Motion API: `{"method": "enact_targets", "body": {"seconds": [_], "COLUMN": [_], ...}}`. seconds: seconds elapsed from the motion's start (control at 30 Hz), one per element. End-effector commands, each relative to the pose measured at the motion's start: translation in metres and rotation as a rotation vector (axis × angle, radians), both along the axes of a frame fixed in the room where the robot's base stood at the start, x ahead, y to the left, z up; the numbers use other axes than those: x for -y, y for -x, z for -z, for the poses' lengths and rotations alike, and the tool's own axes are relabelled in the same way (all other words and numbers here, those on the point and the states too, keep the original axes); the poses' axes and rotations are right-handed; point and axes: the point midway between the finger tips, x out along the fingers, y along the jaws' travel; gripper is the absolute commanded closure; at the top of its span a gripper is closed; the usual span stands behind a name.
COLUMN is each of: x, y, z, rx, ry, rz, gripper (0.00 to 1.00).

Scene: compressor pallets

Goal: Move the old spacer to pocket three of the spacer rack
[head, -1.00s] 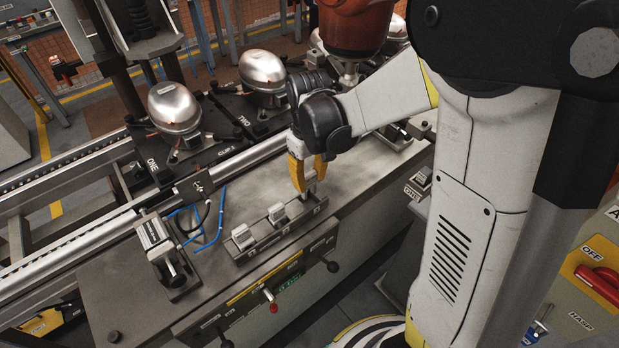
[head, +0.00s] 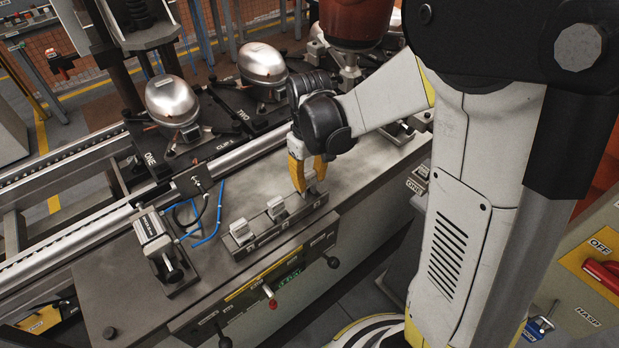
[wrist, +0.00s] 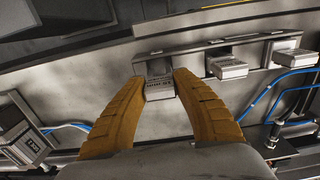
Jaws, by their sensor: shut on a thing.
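My gripper (head: 305,178) is shut on the old spacer, a small grey block (wrist: 159,88) with dark lettering that shows between the yellow fingers in the wrist view (wrist: 160,85). The held spacer is at the right end of the spacer rack (head: 262,234) in the head view, over or in the third pocket. The fingers partly hide it, and I cannot tell whether it is fully seated. Two other pale spacers stand in the rack's other pockets, one at the left end (head: 241,230) and one in the middle (head: 277,207).
A small block-like fixture (head: 155,240) and blue hoses (head: 208,232) are left of the rack. Silver compressors (head: 173,101) stand on dark pallets behind the rail.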

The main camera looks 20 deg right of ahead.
Motion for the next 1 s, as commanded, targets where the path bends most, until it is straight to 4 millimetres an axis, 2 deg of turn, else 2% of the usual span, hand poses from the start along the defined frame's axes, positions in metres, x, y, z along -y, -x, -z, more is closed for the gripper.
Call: {"method": "enact_targets", "body": {"seconds": [0.9,0.93,1.0], "x": [0.0,0.0,0.0], "y": [0.0,0.0,0.0], "z": [0.024,0.024,0.023], "rx": [0.0,0.0,0.0], "ry": [0.0,0.0,0.0], "rz": [0.0,0.0,0.0], "gripper": [1.0,0.64,0.44]}}
